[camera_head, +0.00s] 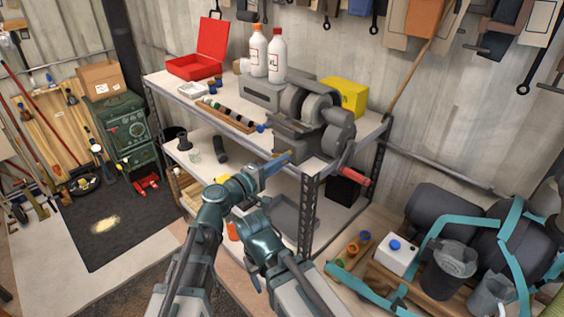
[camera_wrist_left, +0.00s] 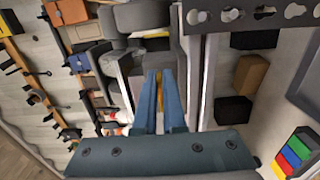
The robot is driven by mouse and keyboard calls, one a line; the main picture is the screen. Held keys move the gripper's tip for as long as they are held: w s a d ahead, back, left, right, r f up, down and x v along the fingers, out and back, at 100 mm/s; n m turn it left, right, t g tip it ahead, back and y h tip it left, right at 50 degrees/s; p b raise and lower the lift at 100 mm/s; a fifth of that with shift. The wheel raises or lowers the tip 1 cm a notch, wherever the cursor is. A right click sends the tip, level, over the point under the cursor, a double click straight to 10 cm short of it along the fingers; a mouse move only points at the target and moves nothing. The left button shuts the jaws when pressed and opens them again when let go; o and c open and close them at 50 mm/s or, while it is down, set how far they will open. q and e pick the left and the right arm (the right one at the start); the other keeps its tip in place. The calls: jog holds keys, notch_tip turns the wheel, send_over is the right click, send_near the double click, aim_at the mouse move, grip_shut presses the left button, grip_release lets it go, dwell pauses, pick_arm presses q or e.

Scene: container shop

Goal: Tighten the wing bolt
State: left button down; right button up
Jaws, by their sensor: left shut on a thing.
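A grey machine (camera_head: 318,115) with round wheels and a red-gripped handle (camera_head: 356,177) stands at the right end of the workbench. My left gripper (camera_head: 275,165) has long blue fingers reaching to the machine's lower front. In the left wrist view its fingers (camera_wrist_left: 160,100) are closed on a narrow yellow piece (camera_wrist_left: 159,90), which appears to be the wing bolt. Its yellow end (camera_head: 288,153) shows by the machine in the head view. The fingers hide most of it, so its seating cannot be told.
The workbench (camera_head: 160,84) also holds an open red box (camera_head: 205,50), two white bottles (camera_head: 276,55), a yellow box (camera_head: 346,95) and a tray of small items (camera_head: 228,115). A perforated grey post (camera_head: 306,215) stands close beside my gripper. Tanks (camera_head: 440,210) stand at the right.

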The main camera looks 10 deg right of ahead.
pick_arm(q)
jog(key=shift+a, duration=0.1)
jog(key=c, duration=1)
grip_release()
jog(key=shift+w, duration=0.1)
